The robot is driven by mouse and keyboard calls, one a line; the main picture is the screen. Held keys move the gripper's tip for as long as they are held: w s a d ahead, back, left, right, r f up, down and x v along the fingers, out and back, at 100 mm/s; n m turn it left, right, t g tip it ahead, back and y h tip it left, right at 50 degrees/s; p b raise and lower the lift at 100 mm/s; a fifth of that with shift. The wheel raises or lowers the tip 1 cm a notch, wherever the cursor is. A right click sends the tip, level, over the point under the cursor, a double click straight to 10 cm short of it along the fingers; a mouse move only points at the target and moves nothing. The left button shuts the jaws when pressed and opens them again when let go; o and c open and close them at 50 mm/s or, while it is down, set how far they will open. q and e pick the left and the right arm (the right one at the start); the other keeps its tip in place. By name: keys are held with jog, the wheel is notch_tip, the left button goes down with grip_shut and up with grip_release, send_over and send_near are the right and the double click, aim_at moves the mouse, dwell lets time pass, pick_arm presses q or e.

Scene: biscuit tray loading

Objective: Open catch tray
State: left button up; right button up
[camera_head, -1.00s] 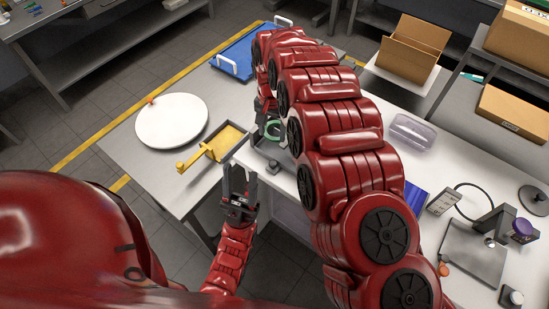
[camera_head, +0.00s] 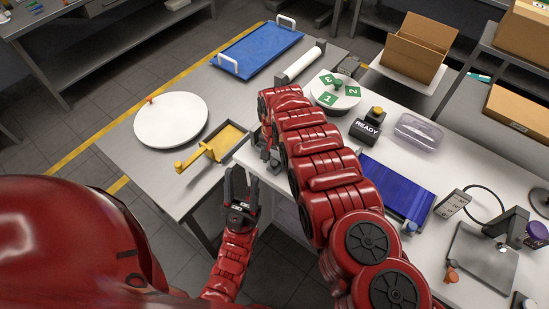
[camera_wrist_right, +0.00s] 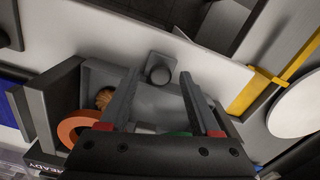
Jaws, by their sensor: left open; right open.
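In the right wrist view a shallow grey tray (camera_wrist_right: 91,76) with a dark round knob (camera_wrist_right: 159,69) on its edge lies below my right gripper (camera_wrist_right: 161,75). The gripper is open, its fingers on either side of the knob in the picture; I cannot tell whether they touch it. A brown biscuit (camera_wrist_right: 104,98) lies at the tray's left end. In the head view my right gripper (camera_head: 268,150) is near the table's front edge, and my arm hides most of the tray there. My left gripper (camera_head: 240,186) is open and empty, in front of the table edge.
A yellow-handled tray (camera_head: 224,143) and a white disc (camera_head: 171,120) are to the left. Behind stand a blue tray (camera_head: 258,53), a white roller (camera_head: 303,62) and a turntable (camera_head: 335,92) with numbered green cards. A READY box (camera_head: 367,131) and blue mat (camera_head: 398,187) are right.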

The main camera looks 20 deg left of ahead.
jog(key=shift+s+f, duration=0.1)
jog(key=shift+f, duration=0.05)
grip_shut()
dwell(0.4)
dwell(1.0)
